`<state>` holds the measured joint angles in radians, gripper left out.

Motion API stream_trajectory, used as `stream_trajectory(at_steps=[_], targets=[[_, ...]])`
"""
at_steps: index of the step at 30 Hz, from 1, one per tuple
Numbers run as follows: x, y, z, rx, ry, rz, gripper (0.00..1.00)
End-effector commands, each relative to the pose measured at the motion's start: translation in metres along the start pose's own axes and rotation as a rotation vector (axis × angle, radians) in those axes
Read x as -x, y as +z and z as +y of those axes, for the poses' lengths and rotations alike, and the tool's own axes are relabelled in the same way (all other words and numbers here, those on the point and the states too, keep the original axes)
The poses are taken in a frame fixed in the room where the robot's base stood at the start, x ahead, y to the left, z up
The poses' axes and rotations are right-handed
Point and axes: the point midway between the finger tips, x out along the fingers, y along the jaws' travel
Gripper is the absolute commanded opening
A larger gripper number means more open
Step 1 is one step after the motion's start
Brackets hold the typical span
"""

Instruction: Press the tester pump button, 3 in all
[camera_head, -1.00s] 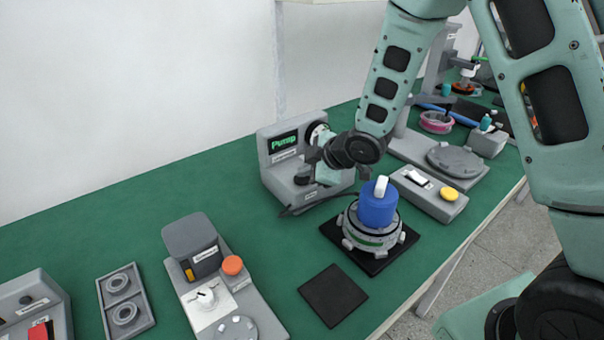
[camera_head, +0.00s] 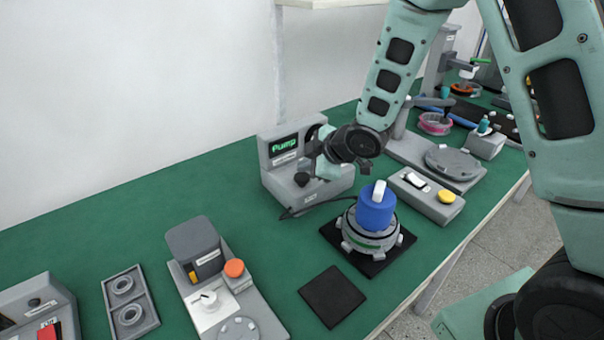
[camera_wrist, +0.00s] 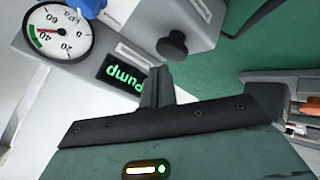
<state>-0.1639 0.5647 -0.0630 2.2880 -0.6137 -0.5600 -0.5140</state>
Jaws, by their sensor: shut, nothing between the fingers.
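The grey tester pump (camera_head: 283,182) stands at the back of the green bench, with a lit green "Pump" display (camera_head: 284,144) and a black knob-like button (camera_head: 302,180) on its lower ledge. In the wrist view the button (camera_wrist: 172,44) stands clear, with the display (camera_wrist: 124,80) and round gauge (camera_wrist: 54,32) to its left. My gripper (camera_head: 318,168) is in front of the pump, just above and right of the button. Its fingers (camera_wrist: 157,78) are shut and empty, and they appear apart from the button. The gripper hides part of the gauge in the head view.
A blue-capped hub motor (camera_head: 375,210) sits on a black pad in front of the pump, with a cable running toward the pump. A grey switch box with a yellow button (camera_head: 446,195) is to its right. Open bench lies left of the pump.

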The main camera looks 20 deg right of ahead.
Motion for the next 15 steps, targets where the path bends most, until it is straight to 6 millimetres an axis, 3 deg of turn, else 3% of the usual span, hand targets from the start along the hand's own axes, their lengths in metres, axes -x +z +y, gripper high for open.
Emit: stream_trajectory(at_steps=[8,15], targets=[[0.002,-0.002,0.002,0.0,0.001,0.001,0.0],[0.018,-0.013,0.013,0.0,0.002,0.001,0.0]])
